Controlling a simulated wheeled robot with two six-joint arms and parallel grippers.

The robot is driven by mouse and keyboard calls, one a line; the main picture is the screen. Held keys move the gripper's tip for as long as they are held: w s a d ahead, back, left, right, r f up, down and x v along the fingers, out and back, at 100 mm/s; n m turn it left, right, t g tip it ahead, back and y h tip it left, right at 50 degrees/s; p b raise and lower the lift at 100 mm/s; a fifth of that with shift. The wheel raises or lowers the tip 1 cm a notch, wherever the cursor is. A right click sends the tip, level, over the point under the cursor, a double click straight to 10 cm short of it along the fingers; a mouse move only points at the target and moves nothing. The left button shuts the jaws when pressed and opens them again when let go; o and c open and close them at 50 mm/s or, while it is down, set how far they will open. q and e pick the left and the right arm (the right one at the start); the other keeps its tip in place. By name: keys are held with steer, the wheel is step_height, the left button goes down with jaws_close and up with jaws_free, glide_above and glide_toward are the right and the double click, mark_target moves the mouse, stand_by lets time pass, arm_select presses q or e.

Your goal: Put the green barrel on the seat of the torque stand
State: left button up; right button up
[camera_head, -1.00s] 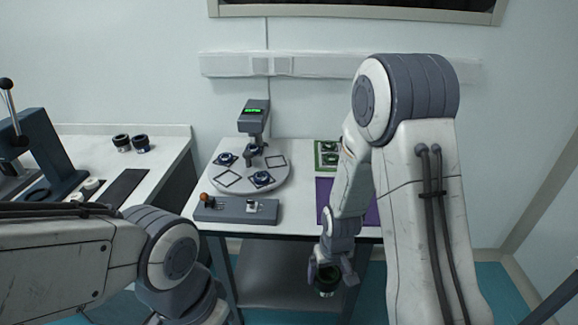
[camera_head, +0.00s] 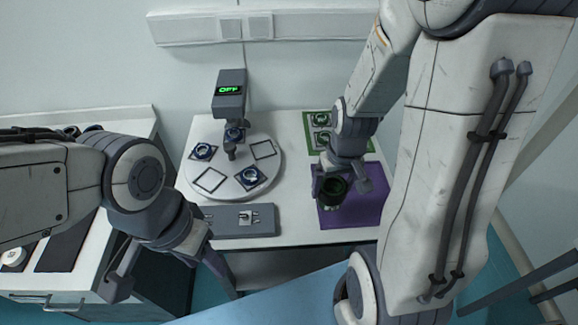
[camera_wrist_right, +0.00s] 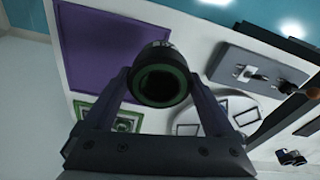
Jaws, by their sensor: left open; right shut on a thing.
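The green barrel (camera_head: 333,190), dark with a green rim, is held in my right gripper (camera_head: 342,184). In the head view it appears over the purple mat; its height is hard to tell. In the right wrist view the barrel (camera_wrist_right: 161,84) sits between the fingers, open end facing the camera. A low grey base (camera_head: 225,224) with a small light fitting (camera_head: 245,217) lies at the table's front; I cannot tell for sure that it is the torque stand. It also shows in the right wrist view (camera_wrist_right: 275,70). My left gripper (camera_head: 170,272) is open and empty, in front of the table.
A round plate (camera_head: 226,180) carries several square holders, under a grey device (camera_head: 229,95) reading OFF. The purple mat (camera_head: 365,205) lies at right, a green tray (camera_head: 311,128) behind it. A side bench (camera_head: 85,245) stands at left.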

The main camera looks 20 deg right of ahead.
steer(key=w+a+f+p, duration=0.1)
steer(key=w+f, duration=0.1)
steer(key=w, duration=0.1)
steer(key=w+a+f+p, duration=0.1)
steer(key=w+a+f, duration=0.1)
steer(key=w, duration=0.1)
steer(key=w+a+f, duration=0.2)
steer(key=w+f, duration=0.1)
steer(key=shift+w+f+p, duration=0.1)
steer(key=shift+w+p, duration=0.25)
steer(key=shift+p, duration=0.05)
steer(key=shift+f, duration=1.65)
steer(key=shift+f+b, duration=0.1)
steer(key=shift+b, duration=0.2)
steer(key=shift+f, duration=0.15)
steer(key=o, duration=1.2)
